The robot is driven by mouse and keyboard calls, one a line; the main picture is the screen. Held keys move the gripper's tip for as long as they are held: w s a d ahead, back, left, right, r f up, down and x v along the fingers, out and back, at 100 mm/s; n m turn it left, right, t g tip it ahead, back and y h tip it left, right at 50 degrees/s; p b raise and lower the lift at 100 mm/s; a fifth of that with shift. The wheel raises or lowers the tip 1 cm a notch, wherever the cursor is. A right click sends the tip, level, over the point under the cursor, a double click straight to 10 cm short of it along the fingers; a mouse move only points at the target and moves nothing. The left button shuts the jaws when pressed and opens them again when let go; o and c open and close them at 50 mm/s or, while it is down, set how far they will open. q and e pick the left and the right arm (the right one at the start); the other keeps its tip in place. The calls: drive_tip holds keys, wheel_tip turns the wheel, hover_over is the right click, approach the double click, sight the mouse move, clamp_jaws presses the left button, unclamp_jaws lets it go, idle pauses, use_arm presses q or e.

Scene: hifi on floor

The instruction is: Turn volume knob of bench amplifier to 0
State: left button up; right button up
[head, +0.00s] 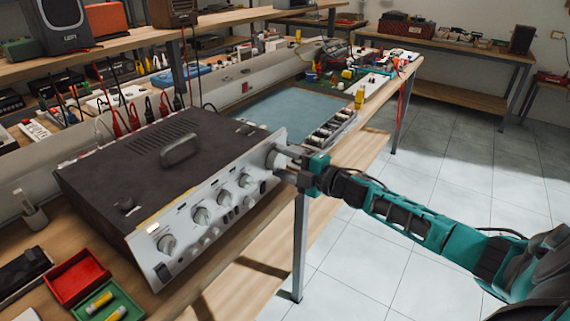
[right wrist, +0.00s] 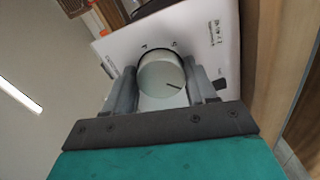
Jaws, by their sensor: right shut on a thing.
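The bench amplifier (head: 95,183) has a dark top with a handle and a silver front panel, and stands on the wooden bench. My right gripper (head: 279,162) is at the right end of its front panel, shut on the large knob there. In the right wrist view, this silver volume knob (right wrist: 158,76) sits between the two grey fingers of my right gripper (right wrist: 163,84). A dark pointer line on the knob points to the lower right of that picture. In the head view the gripper partly hides the knob. My left gripper is not in view.
Several smaller knobs, one of them a silver knob (head: 201,215), line the panel to the left. A red tray (head: 78,278) and a green tray (head: 110,306) lie at front left. A blue mat (head: 275,115) lies behind. The floor (head: 440,170) at right is clear.

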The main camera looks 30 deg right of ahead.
idle(0.4)
drive_tip(key=o, duration=1.1)
drive_tip(key=shift+c, duration=0.2)
drive_tip(key=v, duration=1.3)
drive_tip(key=s+a+f+m+g+h, duration=0.2)
drive_tip(key=s+a+f+m, duration=0.5)
drive_tip(key=a, duration=0.4)
drive_tip(key=s+a+f+m+g+h+p, duration=0.1)
drive_tip(key=s+a+f+m+g+h, duration=0.1)
drive_tip(key=s+a+f+m, duration=0.5)
drive_tip(key=a+f+m+g, duration=0.1)
drive_tip(key=a+f+m, duration=0.2)
drive_tip(key=a+f, duration=0.1)
drive_tip(key=shift+a+f+m+g+h, duration=0.3)
drive_tip(key=shift+g, duration=0.1)
